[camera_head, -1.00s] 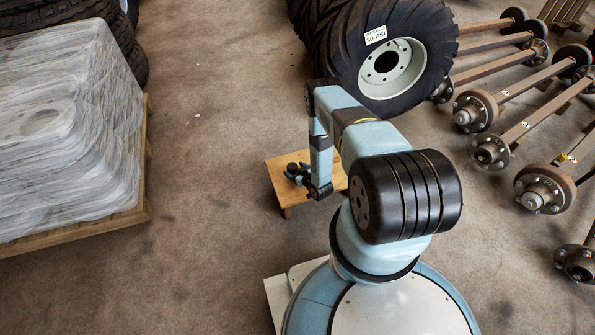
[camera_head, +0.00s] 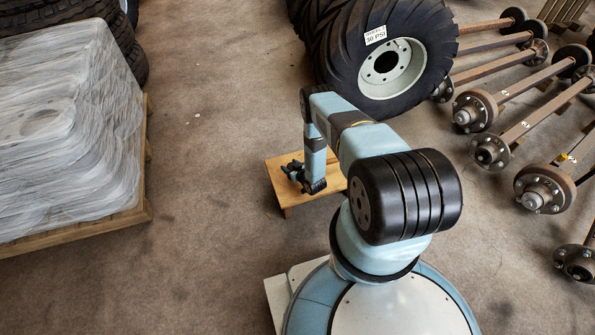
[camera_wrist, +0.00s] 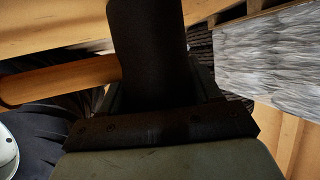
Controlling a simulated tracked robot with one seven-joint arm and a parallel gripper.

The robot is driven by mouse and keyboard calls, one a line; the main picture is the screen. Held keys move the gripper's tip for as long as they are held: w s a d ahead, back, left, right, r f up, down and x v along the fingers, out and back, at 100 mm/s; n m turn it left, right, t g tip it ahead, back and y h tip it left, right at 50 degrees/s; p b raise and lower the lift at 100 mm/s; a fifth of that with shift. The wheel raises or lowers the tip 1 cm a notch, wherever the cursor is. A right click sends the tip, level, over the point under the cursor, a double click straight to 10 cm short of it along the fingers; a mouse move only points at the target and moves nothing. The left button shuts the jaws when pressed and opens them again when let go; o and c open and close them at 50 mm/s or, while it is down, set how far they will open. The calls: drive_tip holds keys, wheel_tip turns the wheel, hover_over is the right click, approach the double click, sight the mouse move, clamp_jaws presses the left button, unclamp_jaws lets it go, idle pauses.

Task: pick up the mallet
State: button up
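The mallet shows in the wrist view: its wooden handle (camera_wrist: 62,80) points left, and a dark, round part that looks like its head (camera_wrist: 148,45) fills the upper middle. My gripper (camera_head: 292,171) is low over a small wooden table in the head view. In the wrist view its dark fingers (camera_wrist: 160,95) appear on either side of the head, close against it. Whether they press on it does not show. The mallet cannot be made out in the head view, and its contact with the table is hidden.
The small wooden table (camera_head: 290,196) stands on open floor. A big tyre (camera_head: 388,60) is behind it, and several axles (camera_head: 510,145) lie at the right. A wrapped pallet load (camera_head: 70,130) stands at the left. Bare floor (camera_head: 200,230) lies between the load and the table.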

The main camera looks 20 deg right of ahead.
drive_tip(key=c, duration=1)
drive_tip(key=shift+r, duration=0.1)
